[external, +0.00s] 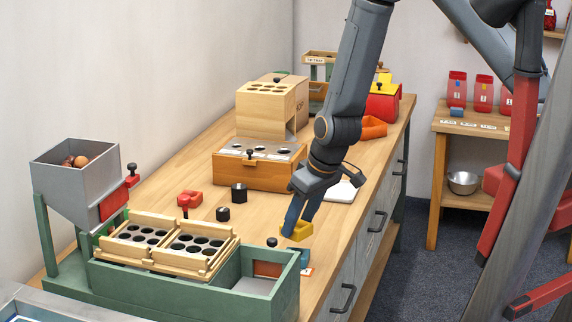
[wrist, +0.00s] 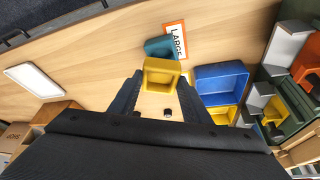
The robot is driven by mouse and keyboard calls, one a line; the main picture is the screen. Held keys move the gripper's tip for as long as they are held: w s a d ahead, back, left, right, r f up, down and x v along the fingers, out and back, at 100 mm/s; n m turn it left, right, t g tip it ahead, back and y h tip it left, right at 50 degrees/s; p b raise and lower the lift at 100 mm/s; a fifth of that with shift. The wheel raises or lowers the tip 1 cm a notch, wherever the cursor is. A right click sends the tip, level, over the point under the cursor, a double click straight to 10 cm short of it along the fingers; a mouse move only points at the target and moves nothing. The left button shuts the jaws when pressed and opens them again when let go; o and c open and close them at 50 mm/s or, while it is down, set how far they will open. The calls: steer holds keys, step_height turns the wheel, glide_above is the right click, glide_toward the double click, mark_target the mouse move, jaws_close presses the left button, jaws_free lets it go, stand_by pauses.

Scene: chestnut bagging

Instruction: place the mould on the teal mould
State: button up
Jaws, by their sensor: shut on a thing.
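My gripper (external: 297,222) is shut on a small yellow mould (external: 296,233), held above the bench near its front edge. In the wrist view the yellow mould (wrist: 163,76) sits between my two fingertips (wrist: 158,84), its square open hollow showing. The teal mould (wrist: 158,46) lies beside the card marked LARGE (wrist: 176,40), partly hidden behind the yellow mould. In the external view the teal mould (external: 305,257) shows small, below the held mould, by the green frame's right end. A gap between the two moulds is visible in the external view.
The green frame (external: 262,300) with wooden hole trays (external: 165,243) stands close on the left. A black knob (external: 272,242) is near my gripper. The wrist view shows a blue mould (wrist: 222,84) and another yellow one (wrist: 224,115) at right.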

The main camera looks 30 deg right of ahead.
mark_target(303, 226)
steer(key=shift+f+b, duration=0.6)
steer(key=shift+f, duration=1.45)
steer(key=shift+f, duration=0.1)
steer(key=o, duration=1.1)
steer(key=shift+c, duration=0.2)
